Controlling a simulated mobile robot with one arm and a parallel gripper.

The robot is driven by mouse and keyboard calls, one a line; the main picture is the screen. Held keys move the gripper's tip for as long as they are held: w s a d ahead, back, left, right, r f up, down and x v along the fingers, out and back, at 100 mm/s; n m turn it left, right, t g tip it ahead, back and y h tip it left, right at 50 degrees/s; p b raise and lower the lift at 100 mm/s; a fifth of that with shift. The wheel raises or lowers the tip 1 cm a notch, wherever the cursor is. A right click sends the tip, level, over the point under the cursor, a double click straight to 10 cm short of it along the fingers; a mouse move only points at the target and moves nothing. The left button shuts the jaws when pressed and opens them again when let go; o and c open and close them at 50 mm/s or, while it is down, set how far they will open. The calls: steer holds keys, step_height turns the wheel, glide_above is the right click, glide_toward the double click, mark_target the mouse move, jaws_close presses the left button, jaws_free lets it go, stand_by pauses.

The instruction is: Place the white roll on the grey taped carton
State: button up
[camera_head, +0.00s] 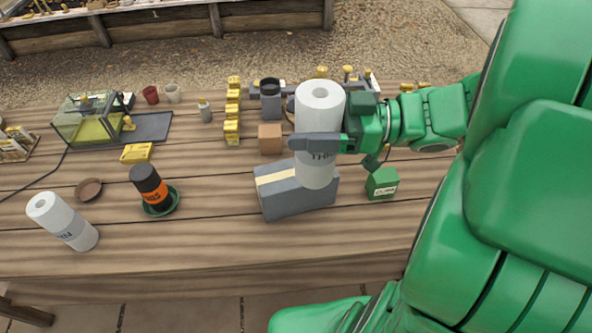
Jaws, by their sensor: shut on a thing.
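My gripper (335,143) is shut on an upright white roll (320,100) with a grey printed band, gripping it around its middle. The roll's lower end overlaps the grey taped carton (290,200) in the picture, toward the carton's right half. I cannot tell whether the roll touches the carton or hangs above it. The carton lies on the wooden table with a pale tape strip along its top. A second white roll (52,212) with a grey band stands at the table's front left, apart from the gripper.
A black and orange can (148,181) stands on a green dish (171,205) left of the carton. A small green box (382,183) is close to its right. A brown box (270,138) and yellow pieces (232,112) are behind. The front table strip is mostly clear.

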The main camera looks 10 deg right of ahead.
steer(key=shift+s+d+r+g, duration=0.15)
steer(key=shift+s+d, duration=0.15)
steer(key=shift+s, duration=0.3)
steer(key=shift+s+d+f+g, duration=0.15)
steer(key=shift+s+d, duration=0.1)
steer(key=shift+s, duration=0.3)
steer(key=w+a+f, duration=0.3)
steer(key=w+f, duration=0.9)
steer(key=w, duration=0.1)
steer(key=shift+w+a+f, duration=0.15)
steer(key=shift+a+f, duration=0.05)
steer(key=shift+f, duration=0.35)
steer(key=o, duration=1.1)
steer(key=shift+d, duration=0.1)
steer(key=d, duration=1.1)
steer(key=shift+s+d, duration=0.35)
steer(key=shift+d, duration=0.05)
